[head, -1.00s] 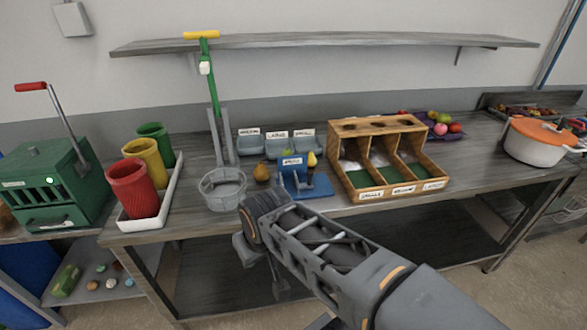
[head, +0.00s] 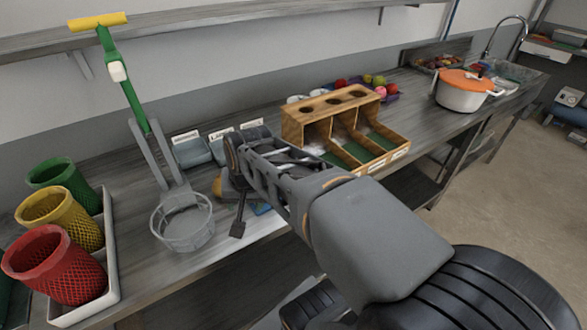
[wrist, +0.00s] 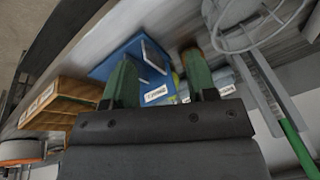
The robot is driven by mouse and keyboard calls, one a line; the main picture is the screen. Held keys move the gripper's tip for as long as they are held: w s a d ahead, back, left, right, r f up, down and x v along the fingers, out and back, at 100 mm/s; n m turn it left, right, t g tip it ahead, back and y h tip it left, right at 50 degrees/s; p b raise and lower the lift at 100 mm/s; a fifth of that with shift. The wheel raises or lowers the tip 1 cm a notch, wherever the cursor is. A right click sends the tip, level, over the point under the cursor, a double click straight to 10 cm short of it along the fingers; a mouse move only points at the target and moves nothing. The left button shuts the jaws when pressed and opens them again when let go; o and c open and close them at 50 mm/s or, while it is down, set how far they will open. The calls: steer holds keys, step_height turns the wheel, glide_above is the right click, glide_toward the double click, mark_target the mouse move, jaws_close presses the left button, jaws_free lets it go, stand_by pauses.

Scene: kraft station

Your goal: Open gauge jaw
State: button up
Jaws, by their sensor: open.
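The blue gauge (wrist: 128,54) stands on the bench in the wrist view, with a white label and a dark grey plate on it. In the head view my arm hides nearly all of it; only a bit of blue (head: 262,209) shows. My gripper (wrist: 160,68) is open, its two green fingers apart, with the gauge seen between and beyond them. Nothing shows held between the fingers. I cannot tell whether a finger touches the gauge, or how its jaw stands.
A grey wire basket (head: 184,222) on a green-handled stand is left of my gripper. A wooden sorting box (head: 330,118) is to the right, grey bins (head: 192,150) behind. Red, yellow and green mesh cups stand in a white tray (head: 108,270) at the left.

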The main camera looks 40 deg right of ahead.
steer(key=w+d+r+m+y, duration=0.1)
steer(key=w+d+r+m, duration=0.15)
steer(key=d+m, duration=0.8)
steer(key=w+d+r+m+y, duration=0.1)
steer(key=w+d+m, duration=0.2)
steer(key=d+m, duration=0.8)
steer(key=shift+m, duration=0.35)
steer(key=x, duration=0.8)
steer(key=a+x, duration=0.1)
steer(key=x, duration=0.4)
steer(key=shift+r, duration=0.2)
jaws_close()
